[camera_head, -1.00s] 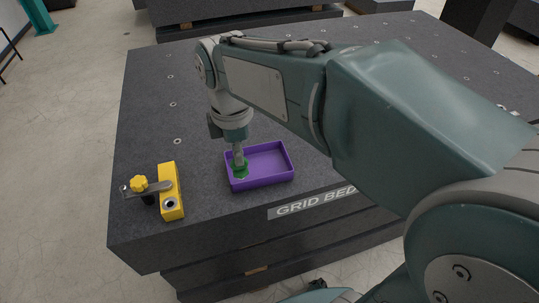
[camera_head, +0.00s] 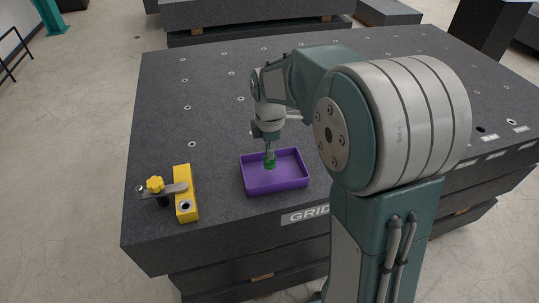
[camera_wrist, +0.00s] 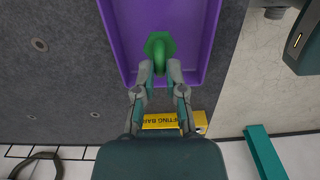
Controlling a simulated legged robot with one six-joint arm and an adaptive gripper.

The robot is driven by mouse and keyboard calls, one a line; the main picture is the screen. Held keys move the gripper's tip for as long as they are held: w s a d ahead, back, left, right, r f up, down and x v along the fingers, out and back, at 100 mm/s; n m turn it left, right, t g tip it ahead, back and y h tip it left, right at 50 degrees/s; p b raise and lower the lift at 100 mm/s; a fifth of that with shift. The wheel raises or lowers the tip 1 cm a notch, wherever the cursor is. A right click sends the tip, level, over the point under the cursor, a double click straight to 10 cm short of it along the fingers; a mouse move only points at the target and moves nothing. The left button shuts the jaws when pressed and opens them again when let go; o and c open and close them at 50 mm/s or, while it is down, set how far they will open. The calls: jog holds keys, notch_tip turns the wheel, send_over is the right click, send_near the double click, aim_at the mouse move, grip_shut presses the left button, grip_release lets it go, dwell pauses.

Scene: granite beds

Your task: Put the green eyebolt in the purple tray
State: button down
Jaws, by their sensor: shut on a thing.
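The purple tray (camera_head: 278,185) lies on the dark granite bed near its front edge, and its wall also shows in the wrist view (camera_wrist: 119,45). My gripper (camera_head: 270,153) points down over the tray and is shut on the green eyebolt (camera_head: 270,164). In the wrist view the fingertips (camera_wrist: 160,76) close on the eyebolt's ring, and its wide green base (camera_wrist: 160,44) shows ahead of them. The eyebolt is within the tray's outline. I cannot tell whether it touches the tray floor.
A yellow block (camera_head: 185,196) with a clamp arm and yellow knob (camera_head: 155,185) stands left of the tray. The granite bed (camera_head: 205,90) has small holes and is clear behind the tray. Other dark slabs (camera_head: 250,15) stand at the back.

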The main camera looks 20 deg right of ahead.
jog(key=shift+s+d+f, duration=0.1)
jog(key=shift+d+f, duration=0.05)
jog(key=shift+f, duration=0.65)
jog(key=shift+d+f, duration=0.25)
jog(key=shift+d, duration=0.45)
jog(key=c, duration=0.8)
grip_release()
jog(key=shift+a, duration=0.15)
jog(key=shift+o, duration=0.4)
jog(key=shift+a, duration=0.45)
jog(key=shift+d, duration=0.2)
jog(key=shift+d+r, duration=0.1)
jog(key=shift+r, duration=0.35)
notch_tip(320, 180, up, 10)
jog(key=r, duration=0.1)
jog(key=s+m+t, duration=0.5)
jog(key=s+m, duration=1.2)
jog(key=s, duration=0.4)
jog(key=shift+s+r+t, duration=0.2)
jog(key=shift+s+t, duration=0.1)
jog(key=shift+s, duration=0.1)
